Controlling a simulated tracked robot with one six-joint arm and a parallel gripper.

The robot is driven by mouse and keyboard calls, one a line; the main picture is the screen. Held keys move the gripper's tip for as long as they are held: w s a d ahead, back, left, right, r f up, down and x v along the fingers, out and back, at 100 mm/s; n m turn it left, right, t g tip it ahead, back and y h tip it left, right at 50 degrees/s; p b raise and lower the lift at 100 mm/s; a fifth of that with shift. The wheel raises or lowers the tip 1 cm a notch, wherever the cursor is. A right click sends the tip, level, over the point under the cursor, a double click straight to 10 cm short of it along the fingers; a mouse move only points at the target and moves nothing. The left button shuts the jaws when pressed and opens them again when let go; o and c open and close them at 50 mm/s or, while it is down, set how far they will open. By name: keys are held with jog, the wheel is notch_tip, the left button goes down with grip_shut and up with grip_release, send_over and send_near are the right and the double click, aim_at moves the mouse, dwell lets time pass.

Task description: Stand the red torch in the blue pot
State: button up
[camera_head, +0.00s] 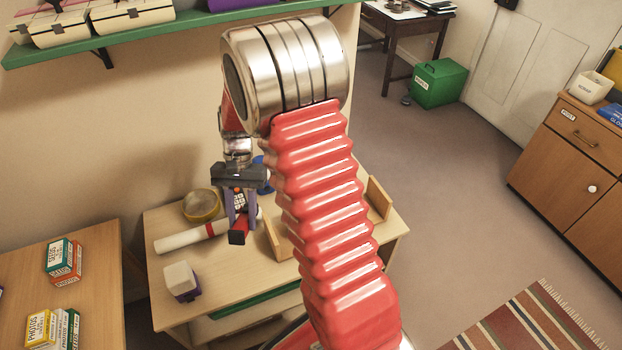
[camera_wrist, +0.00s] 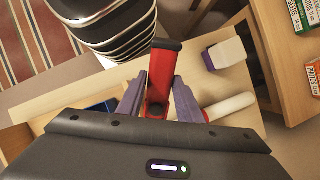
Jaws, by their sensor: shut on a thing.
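My gripper (camera_head: 240,222) is shut on the red torch (camera_head: 241,229), above the left part of the small wooden table. In the wrist view the torch (camera_wrist: 164,66) lies between the two purple fingers of my gripper (camera_wrist: 160,79), its black end pointing away from the palm. The torch looks tilted, not upright. A blue thing (camera_head: 262,162), likely the blue pot, shows only as a sliver behind my arm. In the wrist view a blue patch (camera_wrist: 101,106) shows left of the fingers, mostly hidden by my gripper body.
On the table (camera_head: 219,263) lie a white roll with a red end (camera_head: 190,238), a yellowish round bowl (camera_head: 202,205) and a white-and-purple block (camera_head: 182,281). Wooden uprights (camera_head: 274,236) stand at the middle and right. A shelf (camera_head: 150,40) hangs above; a side table (camera_head: 95,260) stands left.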

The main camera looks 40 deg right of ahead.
jog(key=shift+s+d+f+m+y, duration=0.15)
jog(key=shift+s+m+y, duration=0.2)
jog(key=shift+m+y, duration=0.2)
jog(key=shift+s+d+r+m+y, duration=0.15)
jog(key=shift+s+m+y, duration=0.15)
jog(key=shift+m+y, duration=0.25)
jog(key=s+d+r+m+t+y, duration=0.1)
jog(key=d+r+m+t, duration=0.1)
jog(key=d+m+t, duration=0.7)
jog(key=s+d+r+m+t+y, duration=0.1)
jog(key=d+r+m+t+y, duration=0.1)
jog(key=d+m+t, duration=0.7)
jog(key=shift+r+m+t+y, duration=0.2)
jog(key=shift+m+t+y, duration=0.1)
jog(key=shift+m+t, duration=0.3)
jog(key=shift+f, duration=0.2)
notch_tip(320, 180, down, 12)
jog(key=shift+f, duration=0.15)
dwell(0.5)
